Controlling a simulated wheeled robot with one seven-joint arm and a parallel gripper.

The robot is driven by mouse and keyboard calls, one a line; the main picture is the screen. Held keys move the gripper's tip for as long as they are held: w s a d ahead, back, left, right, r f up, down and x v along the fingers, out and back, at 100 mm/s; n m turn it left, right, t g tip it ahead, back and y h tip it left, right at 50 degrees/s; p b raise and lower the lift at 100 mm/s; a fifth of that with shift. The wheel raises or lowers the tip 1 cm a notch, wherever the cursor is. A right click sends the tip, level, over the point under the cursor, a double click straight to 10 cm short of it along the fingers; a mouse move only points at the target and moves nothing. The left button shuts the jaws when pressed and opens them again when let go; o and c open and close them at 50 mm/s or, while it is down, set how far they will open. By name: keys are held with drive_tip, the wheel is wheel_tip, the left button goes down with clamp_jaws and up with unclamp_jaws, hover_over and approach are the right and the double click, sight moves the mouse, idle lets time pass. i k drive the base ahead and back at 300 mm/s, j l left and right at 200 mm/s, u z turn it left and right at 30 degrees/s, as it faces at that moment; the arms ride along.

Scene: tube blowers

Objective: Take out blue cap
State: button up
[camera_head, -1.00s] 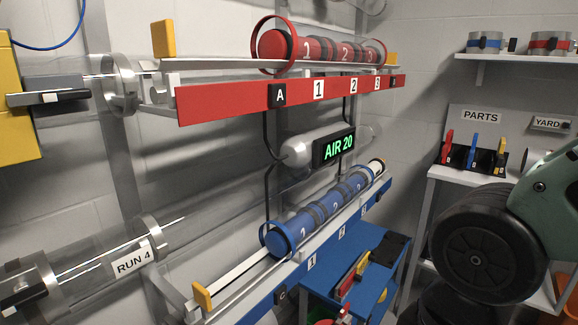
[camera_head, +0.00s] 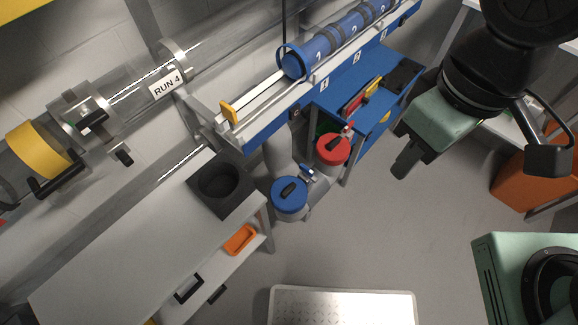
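I cannot tell which blue part is the cap. My gripper (camera_head: 405,160) hangs at upper right, apart from these, with a green body and short dark fingers seen from above. Nothing is seen held in it, but its opening is not clear.
A red-lidded canister (camera_head: 333,148) stands next to the blue one. An orange bin (camera_head: 540,180) is at right. Grey floor (camera_head: 400,225) is open between.

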sight(288, 194)
drive_tip(key=k+j, duration=0.1)
drive_tip(key=j, duration=0.25)
drive_tip(key=k+j+u, duration=0.1)
drive_tip(key=j, duration=0.25)
drive_tip(key=k+j+u, duration=0.1)
drive_tip(key=j, duration=0.25)
drive_tip(key=k+j, duration=0.1)
drive_tip(key=j, duration=0.3)
